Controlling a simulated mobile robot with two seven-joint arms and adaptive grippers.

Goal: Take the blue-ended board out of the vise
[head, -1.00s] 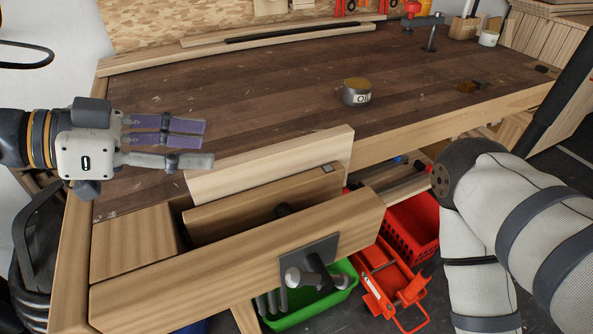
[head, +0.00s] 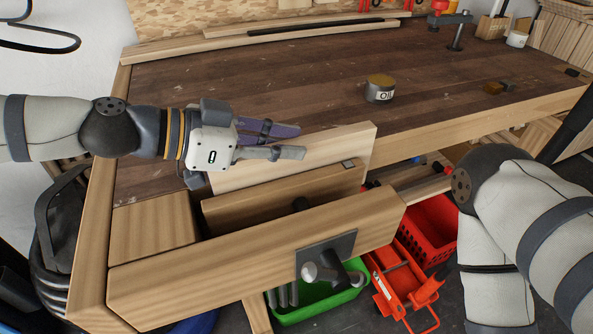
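A pale wooden board (head: 345,158) stands on edge in the front vise, its top edge sloping up to the right. No blue end shows on it; its left part is behind my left gripper. The vise's front jaw (head: 245,262) is a thick wooden beam with a dark plate and handle (head: 328,272). My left gripper (head: 301,141) is over the board's top edge, its purple finger behind and its grey finger in front. The fingers look apart; contact with the board cannot be told. My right gripper is out of view; only my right arm shows.
An oil tin (head: 380,89) stands on the bench top (head: 320,95). Long strips (head: 225,42) lie along the back. A green bin (head: 318,308), a red crate (head: 428,232) and a red tool are below the vise.

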